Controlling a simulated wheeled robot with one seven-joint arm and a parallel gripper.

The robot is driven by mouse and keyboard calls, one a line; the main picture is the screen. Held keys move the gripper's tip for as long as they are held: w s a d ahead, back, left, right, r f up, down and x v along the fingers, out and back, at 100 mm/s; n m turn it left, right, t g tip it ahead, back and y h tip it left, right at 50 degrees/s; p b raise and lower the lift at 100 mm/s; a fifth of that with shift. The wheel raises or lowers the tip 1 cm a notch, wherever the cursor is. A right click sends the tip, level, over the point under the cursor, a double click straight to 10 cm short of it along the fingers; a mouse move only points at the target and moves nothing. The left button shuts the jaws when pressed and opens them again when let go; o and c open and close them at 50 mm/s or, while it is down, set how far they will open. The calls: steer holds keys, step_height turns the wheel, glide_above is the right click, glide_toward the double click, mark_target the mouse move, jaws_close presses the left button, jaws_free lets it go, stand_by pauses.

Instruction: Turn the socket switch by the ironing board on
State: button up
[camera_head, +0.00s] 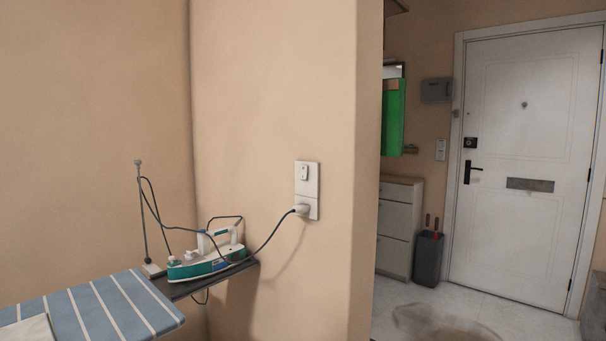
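The socket switch (304,173) is a small rocker in the upper half of a white wall plate on the beige wall, right of the ironing board. The lower half is a socket with a white plug (302,209) in it. Whether the switch is on or off is too small to tell. The ironing board (95,306) has a blue striped cover and stands at lower left. A teal and white iron (207,262) rests on its dark end shelf, and a dark cord runs to the plug. My gripper is not in view.
The wall's outer corner is just right of the socket. Beyond it are a white door (525,150), a pale cabinet (398,228), a dark bin (428,259) and a hanging green item (393,117). A thin cord-holder rod (142,215) rises beside the iron. The hallway floor has a brown patch.

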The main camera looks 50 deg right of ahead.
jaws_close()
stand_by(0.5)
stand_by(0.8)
